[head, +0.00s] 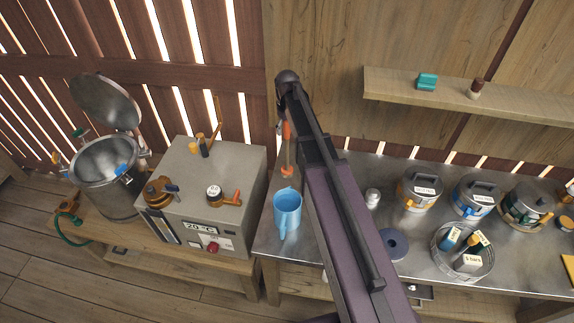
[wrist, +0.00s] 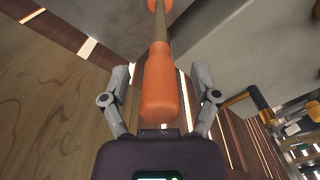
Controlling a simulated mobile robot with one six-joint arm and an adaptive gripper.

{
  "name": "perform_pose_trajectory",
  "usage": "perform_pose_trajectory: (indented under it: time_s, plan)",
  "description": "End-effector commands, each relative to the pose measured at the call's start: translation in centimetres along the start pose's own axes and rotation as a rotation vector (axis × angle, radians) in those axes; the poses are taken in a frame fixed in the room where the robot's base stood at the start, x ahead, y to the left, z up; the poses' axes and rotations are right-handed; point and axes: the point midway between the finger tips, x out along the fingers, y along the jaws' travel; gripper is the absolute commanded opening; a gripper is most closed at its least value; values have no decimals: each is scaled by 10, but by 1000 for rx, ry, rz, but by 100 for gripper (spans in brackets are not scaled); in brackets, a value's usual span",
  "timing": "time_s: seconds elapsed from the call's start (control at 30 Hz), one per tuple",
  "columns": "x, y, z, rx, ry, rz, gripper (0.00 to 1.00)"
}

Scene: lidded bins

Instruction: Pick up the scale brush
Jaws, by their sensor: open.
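A long tool with an orange handle, a thin wooden shaft and an orange end, which I take as the scale brush (head: 288,155), is at the back left of the steel table, beside my arm. In the wrist view the handle of the scale brush (wrist: 160,85) points toward my palm. My gripper (wrist: 162,78) is open, with one finger on each side of the handle and a visible gap on both sides. In the head view my arm hides most of the gripper. Whether the brush stands or leans is unclear.
A blue mug (head: 287,212) stands close in front of the brush. A grey box (head: 200,190) with knobs is to the left. Lidded tins (head: 420,190) and a wire basket (head: 462,250) are to the right. A wooden shelf (head: 520,103) juts from the wall.

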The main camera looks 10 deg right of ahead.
Motion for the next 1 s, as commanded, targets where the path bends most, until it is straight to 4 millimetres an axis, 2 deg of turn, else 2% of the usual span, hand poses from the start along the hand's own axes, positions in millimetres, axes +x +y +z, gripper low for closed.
perform_pose_trajectory:
  time_s: [0.57,0.67,0.83,1.0]
  plan:
    - [0,0,0,0,0,0,79]
    - [0,0,0,0,0,0,52]
    - [0,0,0,0,0,0,1]
    - [0,0,0,0,0,0,0]
